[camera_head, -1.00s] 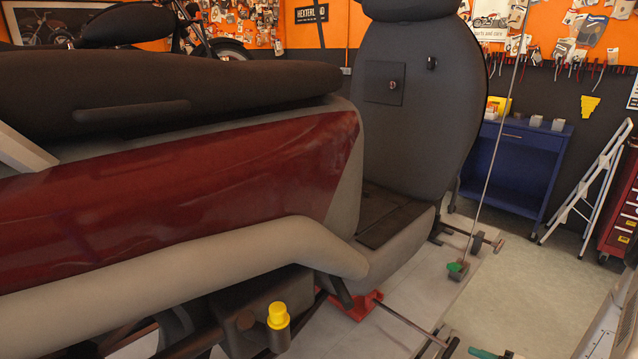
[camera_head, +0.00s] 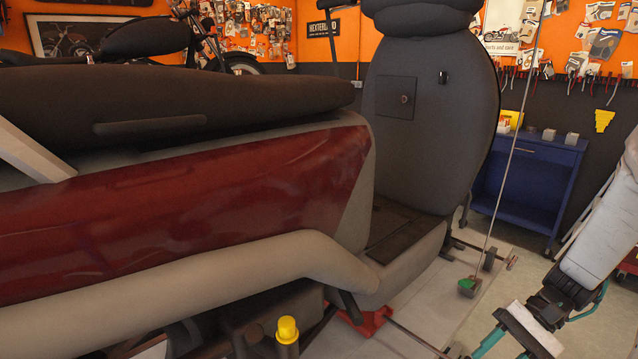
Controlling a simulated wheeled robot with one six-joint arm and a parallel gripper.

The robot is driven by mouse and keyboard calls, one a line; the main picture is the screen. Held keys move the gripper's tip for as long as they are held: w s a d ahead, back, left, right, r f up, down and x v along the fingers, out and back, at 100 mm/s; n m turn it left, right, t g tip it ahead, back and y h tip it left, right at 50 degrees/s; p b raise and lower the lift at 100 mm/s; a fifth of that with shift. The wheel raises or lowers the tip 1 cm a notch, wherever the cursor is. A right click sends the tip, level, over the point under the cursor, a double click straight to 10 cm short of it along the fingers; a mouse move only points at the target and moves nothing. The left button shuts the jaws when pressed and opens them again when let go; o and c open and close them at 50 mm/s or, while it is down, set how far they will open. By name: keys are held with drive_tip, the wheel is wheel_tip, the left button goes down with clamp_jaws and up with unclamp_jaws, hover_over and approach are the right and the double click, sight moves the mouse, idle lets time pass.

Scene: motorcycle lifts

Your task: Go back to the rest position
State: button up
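My arm (camera_head: 597,232) shows at the lower right, with a white link sloping down to a dark joint and teal parts. What looks like my gripper (camera_head: 522,332) is at its lower end near the bottom edge, partly cut off by the frame. A pale block-like piece shows among the teal parts; I cannot tell if it is part of my arm or something held. The fingers are not clear enough to tell open from shut. My arm's end is right of the large motorcycle (camera_head: 200,215), apart from it in the picture.
The motorcycle, with dark red side panel and tall black backrest (camera_head: 430,110), fills the left and middle. A yellow-capped part (camera_head: 287,330) and a red stand (camera_head: 362,322) are below it. A blue cabinet (camera_head: 530,180) stands behind. Some grey floor (camera_head: 520,265) shows clear at right.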

drive_tip(key=s+a+r+n+t+h, duration=0.2)
drive_tip(key=s+a+r+n+h, duration=0.1)
drive_tip(key=r, duration=0.7)
drive_tip(key=s+a+r+n+t+h, duration=0.2)
drive_tip(key=s+a+r+n+h, duration=0.2)
drive_tip(key=r, duration=0.6)
drive_tip(key=s+a+h, duration=0.2)
drive_tip(key=s+h, duration=0.1)
drive_tip(key=shift+s+a+n, duration=0.25)
drive_tip(key=shift+s+n, duration=0.05)
drive_tip(key=shift+s, duration=0.1)
